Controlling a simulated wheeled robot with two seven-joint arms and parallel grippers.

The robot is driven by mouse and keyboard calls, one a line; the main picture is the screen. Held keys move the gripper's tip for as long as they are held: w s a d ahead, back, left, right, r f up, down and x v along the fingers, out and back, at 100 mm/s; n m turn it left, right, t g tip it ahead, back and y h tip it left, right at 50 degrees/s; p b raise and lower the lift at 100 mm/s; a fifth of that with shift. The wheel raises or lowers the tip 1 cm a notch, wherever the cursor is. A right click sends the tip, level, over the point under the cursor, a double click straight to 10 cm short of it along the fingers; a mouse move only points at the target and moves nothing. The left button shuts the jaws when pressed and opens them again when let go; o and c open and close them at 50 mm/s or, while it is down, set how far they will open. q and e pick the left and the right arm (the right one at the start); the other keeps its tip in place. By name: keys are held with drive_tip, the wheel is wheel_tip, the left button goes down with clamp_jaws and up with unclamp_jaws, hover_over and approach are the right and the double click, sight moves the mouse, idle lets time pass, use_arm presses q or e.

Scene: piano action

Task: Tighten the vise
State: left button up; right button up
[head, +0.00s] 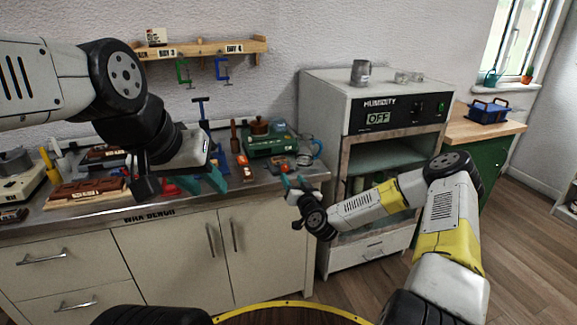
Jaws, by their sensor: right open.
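I cannot pick out the vise for certain. A dark blue upright piece with a T-shaped top (201,112) stands on the wax bench behind my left gripper, and a red part (170,188) shows low beside that gripper. Either may belong to the vise; my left arm hides much of this area. My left gripper (203,182) hangs over the bench's front edge, its teal fingers apart with nothing clearly seen between them. My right gripper (293,182) is open and empty, in front of the bench's right end.
The bench (80,228) holds wooden blocks (85,192), a green box (268,143) and a glass jug (308,148). A shelf with green (183,73) and blue (222,69) clamps hangs above. A humidity cabinet (325,98) stands right of the bench.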

sight(286, 169)
drive_tip(key=x, duration=0.6)
drive_tip(key=shift+w, duration=0.1)
drive_tip(key=shift+c, duration=0.3)
clamp_jaws()
